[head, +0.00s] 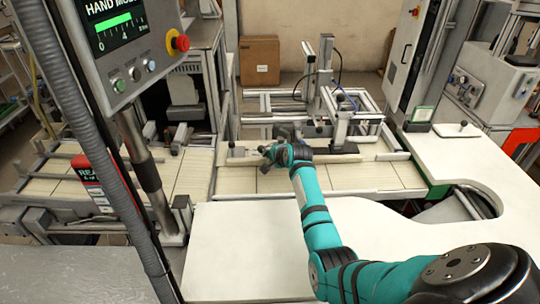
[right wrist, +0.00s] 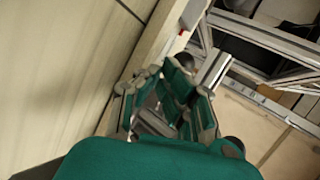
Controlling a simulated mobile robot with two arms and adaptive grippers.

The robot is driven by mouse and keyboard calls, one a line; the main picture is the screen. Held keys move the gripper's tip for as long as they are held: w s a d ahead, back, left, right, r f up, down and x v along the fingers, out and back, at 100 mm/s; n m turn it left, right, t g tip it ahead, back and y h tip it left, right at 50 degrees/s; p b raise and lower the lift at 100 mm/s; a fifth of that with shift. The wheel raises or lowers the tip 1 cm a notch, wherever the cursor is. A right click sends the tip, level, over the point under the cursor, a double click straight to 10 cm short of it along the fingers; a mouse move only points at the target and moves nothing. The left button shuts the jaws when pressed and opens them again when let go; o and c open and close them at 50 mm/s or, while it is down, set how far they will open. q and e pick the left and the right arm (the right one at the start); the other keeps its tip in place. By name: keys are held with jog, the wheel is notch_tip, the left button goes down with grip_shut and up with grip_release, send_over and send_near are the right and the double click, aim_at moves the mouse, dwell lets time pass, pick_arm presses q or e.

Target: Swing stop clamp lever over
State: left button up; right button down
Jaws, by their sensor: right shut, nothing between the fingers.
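My right gripper (head: 270,152) reaches over the slatted table to the long pale stop rail (head: 238,159). In the right wrist view, its shut, empty fingers (right wrist: 178,75) lie beside the rail edge. A dark rounded knob (right wrist: 185,61), possibly the end of the clamp lever, shows right at the fingertips. I cannot tell whether they touch it. In the head view the gripper hides most of this spot, so the lever's angle cannot be told. My left gripper is out of view.
A metal frame with an upright post (head: 341,130) stands behind the rail, right of my gripper. A control panel (head: 122,45) with a red stop button hangs at the left. The white worktop (head: 250,250) in front is clear. A cardboard box (head: 260,60) stands at the back.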

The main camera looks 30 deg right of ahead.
jog(key=shift+w+f, duration=0.1)
jog(key=shift+w, duration=0.05)
jog(key=shift+w+a, duration=0.15)
jog(key=shift+w, duration=0.6)
jog(key=shift+r, duration=0.2)
